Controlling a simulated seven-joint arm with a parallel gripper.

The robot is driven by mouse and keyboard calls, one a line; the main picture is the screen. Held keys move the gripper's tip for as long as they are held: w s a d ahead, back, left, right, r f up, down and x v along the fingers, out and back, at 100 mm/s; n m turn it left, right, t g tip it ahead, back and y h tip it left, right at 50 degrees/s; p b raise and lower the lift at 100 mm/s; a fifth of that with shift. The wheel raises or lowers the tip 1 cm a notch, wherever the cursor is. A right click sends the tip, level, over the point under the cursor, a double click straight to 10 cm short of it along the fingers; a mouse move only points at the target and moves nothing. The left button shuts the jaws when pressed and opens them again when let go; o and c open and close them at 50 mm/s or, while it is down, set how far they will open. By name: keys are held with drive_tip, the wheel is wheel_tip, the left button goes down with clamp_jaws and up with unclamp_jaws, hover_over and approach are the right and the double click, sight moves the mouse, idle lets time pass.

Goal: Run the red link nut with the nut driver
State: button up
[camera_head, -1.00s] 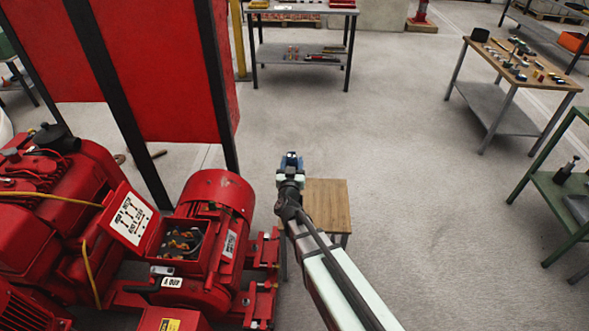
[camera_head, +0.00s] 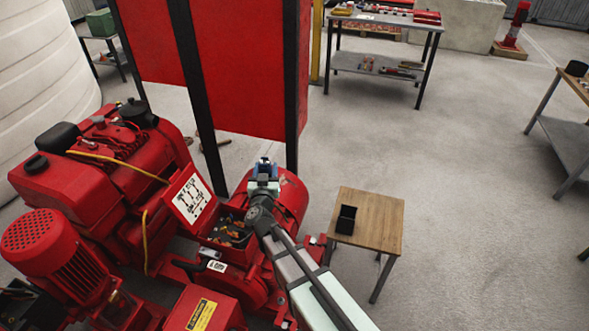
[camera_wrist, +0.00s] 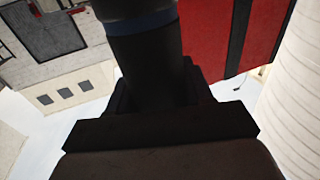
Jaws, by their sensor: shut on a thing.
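My gripper (camera_head: 264,176) is above the red motor (camera_head: 290,205), just to the upper right of its open terminal box (camera_head: 230,232). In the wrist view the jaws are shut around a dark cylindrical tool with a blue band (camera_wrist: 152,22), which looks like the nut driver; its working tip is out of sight. Small brass-coloured parts show inside the terminal box, but they are too small for me to pick out the red link nut. The box's lid (camera_head: 191,198) stands open with a wiring diagram on it.
A small wooden table (camera_head: 378,205) with an open black box (camera_head: 346,219) stands right of the motor. The red engine (camera_head: 100,165) is on the left. A black post (camera_head: 291,90) and red panel (camera_head: 248,70) rise behind the motor.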

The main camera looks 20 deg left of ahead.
drive_tip(key=s+a+r+n+g+y, duration=0.1)
drive_tip(key=s+a+r+n+y, duration=0.1)
drive_tip(key=s+a, duration=1.2)
drive_tip(key=shift+s+a+r+n+g+y, duration=0.3)
drive_tip(key=shift+s+a+r+g+y, duration=0.1)
drive_tip(key=shift+a+r+y, duration=0.35)
drive_tip(key=shift+a+f, duration=0.1)
drive_tip(key=shift+f, duration=0.1)
wheel_tip(320, 180, down, 8)
drive_tip(key=shift+f, duration=0.8)
idle(3.1)
wheel_tip(320, 180, up, 6)
idle(0.9)
drive_tip(key=shift+r, duration=0.1)
